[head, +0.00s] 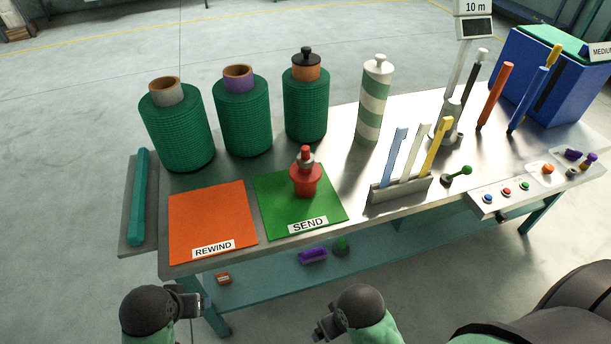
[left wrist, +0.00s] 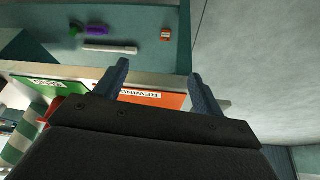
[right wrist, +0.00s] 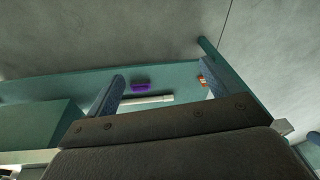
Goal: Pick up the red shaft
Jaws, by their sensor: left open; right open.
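A plain orange-red rod (head: 495,97), the likely red shaft, stands at the back right of the table between a black rod with a white top (head: 473,79) and a blue rod with a yellow top (head: 531,92). Another red piece (head: 305,180), with a wide base, grey ring and red top, stands on the green SEND mat (head: 273,213). My left gripper (head: 200,303) is open and empty in front of the table's left end; its spread fingers show in the left wrist view (left wrist: 160,82). My right gripper (head: 320,332), also seen in the right wrist view (right wrist: 163,88), is open and empty in front of the table.
Green netting rolls (head: 178,131) stand at the back left. A striped cylinder (head: 374,100), a rack of upright strips (head: 400,187) and a blue bin (head: 550,75) are further right. An orange REWIND mat (head: 210,216) is clear. A lower shelf (head: 270,277) holds small items.

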